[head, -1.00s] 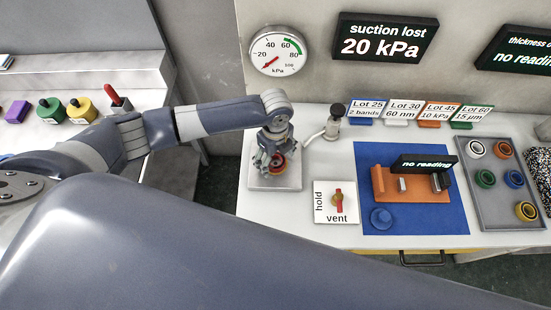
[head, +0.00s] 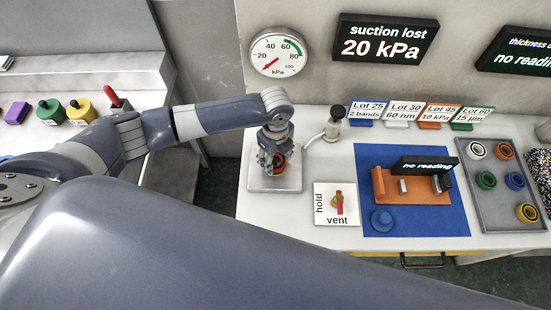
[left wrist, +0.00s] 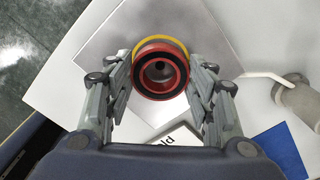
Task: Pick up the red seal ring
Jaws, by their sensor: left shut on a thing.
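The red seal ring (left wrist: 160,70) sits between the fingers of my left gripper (left wrist: 159,82) in the left wrist view. It has a black inner band, and a yellow rim shows just behind it. In the head view the red ring (head: 280,161) is partly hidden by my left gripper (head: 271,160), which points down over the square metal plate (head: 260,182). The gripper is shut on the red ring. I cannot tell whether the ring is touching what lies under it. My right gripper is not in view.
A hold/vent switch (head: 337,203) stands right of the plate. A blue mat (head: 415,221) holds an orange gauge fixture (head: 407,190). A grey tray (head: 497,210) with several rings is at the right. A small grey valve with a hose (head: 333,128) stands behind the plate.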

